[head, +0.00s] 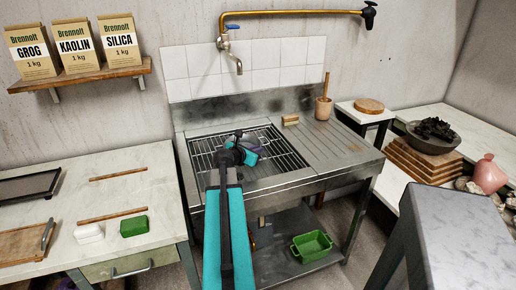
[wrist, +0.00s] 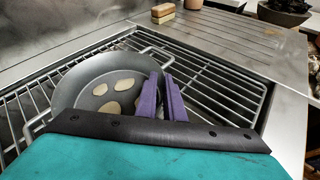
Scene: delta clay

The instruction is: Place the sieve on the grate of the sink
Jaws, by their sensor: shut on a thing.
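The sieve (wrist: 82,88), a grey round pan shape with pale patches inside and a wire loop at its far rim, shows in the wrist view. It is over the sink's wire grate (wrist: 215,80), resting on it or just above; I cannot tell which. The grate also shows in the head view (head: 285,153). My gripper (wrist: 162,95) has its purple fingers shut on the right side of the sieve's rim. In the head view my gripper (head: 250,152) is over the grate, and my arm hides most of the sieve.
The ribbed drainboard (head: 335,140) to the right is clear. A tap (head: 228,50) hangs above the sink. A green basin (head: 312,246) sits on the shelf below.

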